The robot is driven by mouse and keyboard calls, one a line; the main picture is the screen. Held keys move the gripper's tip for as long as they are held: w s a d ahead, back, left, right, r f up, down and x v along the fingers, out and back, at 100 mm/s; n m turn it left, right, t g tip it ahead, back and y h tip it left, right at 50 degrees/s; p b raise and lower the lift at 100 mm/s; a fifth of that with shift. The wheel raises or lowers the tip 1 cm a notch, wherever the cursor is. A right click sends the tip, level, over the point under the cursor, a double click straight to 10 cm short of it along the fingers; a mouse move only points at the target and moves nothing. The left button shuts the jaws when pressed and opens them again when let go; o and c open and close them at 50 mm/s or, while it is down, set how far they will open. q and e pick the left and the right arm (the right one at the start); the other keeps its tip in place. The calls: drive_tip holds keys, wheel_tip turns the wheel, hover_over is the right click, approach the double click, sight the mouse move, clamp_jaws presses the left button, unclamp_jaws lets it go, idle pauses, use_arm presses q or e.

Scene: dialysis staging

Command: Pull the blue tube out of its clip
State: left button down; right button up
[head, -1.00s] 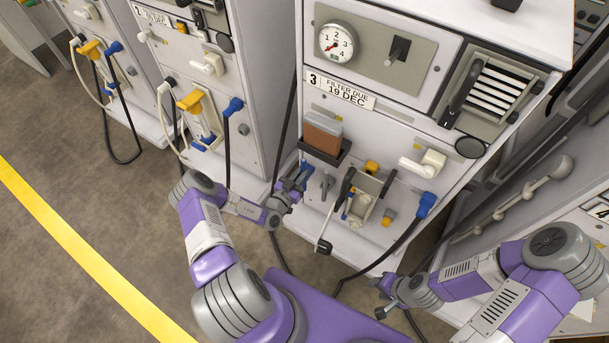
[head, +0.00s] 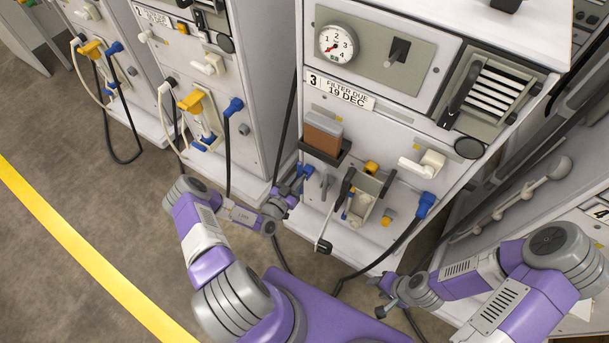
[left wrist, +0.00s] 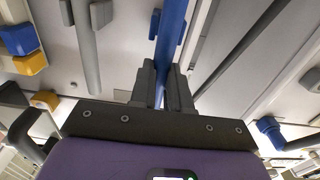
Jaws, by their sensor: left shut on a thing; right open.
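The blue tube (left wrist: 171,42) runs up the left wrist view between the fingers of my left gripper (left wrist: 164,88), which is shut on it. Two blue clip prongs (left wrist: 154,25) show on either side of the tube. I cannot tell whether the tube is still seated between them or stands off in front. In the head view, my left gripper (head: 295,190) is at the lower left of machine 3's front, and the tube is mostly hidden there. My right gripper (head: 383,298) is open and empty, low in front of the machine's right side.
Machine 3 (head: 380,140) carries a brown filter block (head: 323,134), a grey open box (head: 364,198), a white tap (head: 422,164) and a blue connector (head: 426,203) with a black hose. Another machine (head: 197,85) stands to the left. The floor at lower left is clear.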

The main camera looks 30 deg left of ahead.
use_arm(q)
drive_tip(key=shift+s, duration=0.1)
drive_tip(key=shift+s+a+p, duration=0.2)
drive_tip(key=shift+s+p, duration=0.2)
drive_tip(key=shift+s, duration=1.75)
